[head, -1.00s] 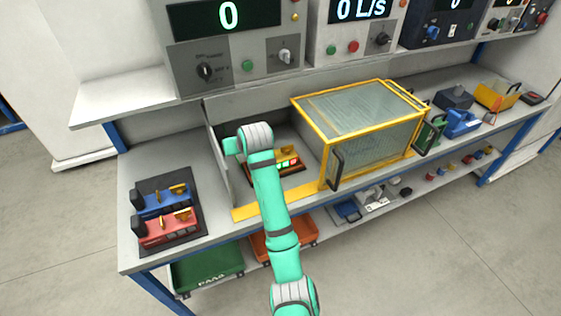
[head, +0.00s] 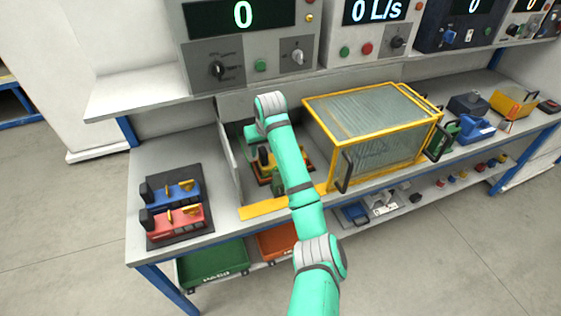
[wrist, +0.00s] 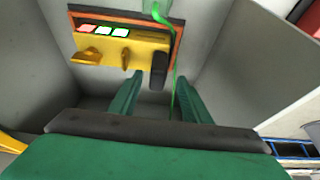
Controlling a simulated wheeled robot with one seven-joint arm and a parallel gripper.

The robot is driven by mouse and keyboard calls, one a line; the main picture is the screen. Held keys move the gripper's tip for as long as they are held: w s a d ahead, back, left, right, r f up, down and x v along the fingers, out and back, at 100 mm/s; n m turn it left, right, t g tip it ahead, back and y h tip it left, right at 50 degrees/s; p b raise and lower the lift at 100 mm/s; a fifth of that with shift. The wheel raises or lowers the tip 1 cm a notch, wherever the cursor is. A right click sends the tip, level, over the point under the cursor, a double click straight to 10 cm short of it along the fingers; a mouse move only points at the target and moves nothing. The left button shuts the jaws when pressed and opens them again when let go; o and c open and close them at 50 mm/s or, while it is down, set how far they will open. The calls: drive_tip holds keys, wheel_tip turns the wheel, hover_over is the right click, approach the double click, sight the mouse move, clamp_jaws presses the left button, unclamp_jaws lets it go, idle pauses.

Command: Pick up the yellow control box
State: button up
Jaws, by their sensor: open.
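The yellow control box (wrist: 120,48) sits on an orange-rimmed base in an open grey bay. In the wrist view it has lit red and green buttons, yellow knobs and a dark upright handle (wrist: 158,70). In the head view the yellow box (head: 264,156) is mostly hidden behind my arm. My gripper (wrist: 159,82) is open, its two green fingers apart. In the wrist view the dark handle appears between the fingertips; I cannot tell how far away it is. A green cable runs beside the handle.
A yellow-framed glass enclosure (head: 375,135) stands right of the bay. A thin grey wall (head: 229,165) bounds its left side. Blue (head: 172,195) and red (head: 177,220) boxes sit on a dark mat at left. A shelf with instrument panels (head: 245,45) overhangs the back.

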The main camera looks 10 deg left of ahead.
drive_tip(key=shift+x, duration=2.55)
drive_tip(key=shift+w+d, duration=0.1)
drive_tip(key=shift+d, duration=0.05)
clamp_jaws()
